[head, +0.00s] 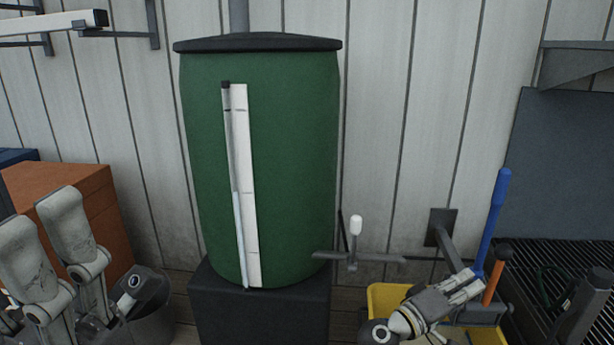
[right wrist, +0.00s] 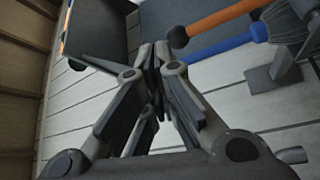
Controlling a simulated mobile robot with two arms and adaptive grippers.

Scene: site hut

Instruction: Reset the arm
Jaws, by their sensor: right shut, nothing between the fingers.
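My right gripper (head: 474,280) is at the lower right of the head view, over the yellow container and close to the blue and orange handles. I cannot tell whether it touches them. In the right wrist view its fingers (right wrist: 156,52) are drawn together, with nothing between them. Parts of my left arm (head: 72,232) show at the lower left of the head view, but its fingers are not in sight.
A green barrel (head: 290,160) with a tap (head: 354,240) stands on a dark block (head: 262,318). A yellow container (head: 385,298), blue handle (head: 497,215) and orange handle (head: 493,280) are at right. An orange box (head: 85,190) stands left.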

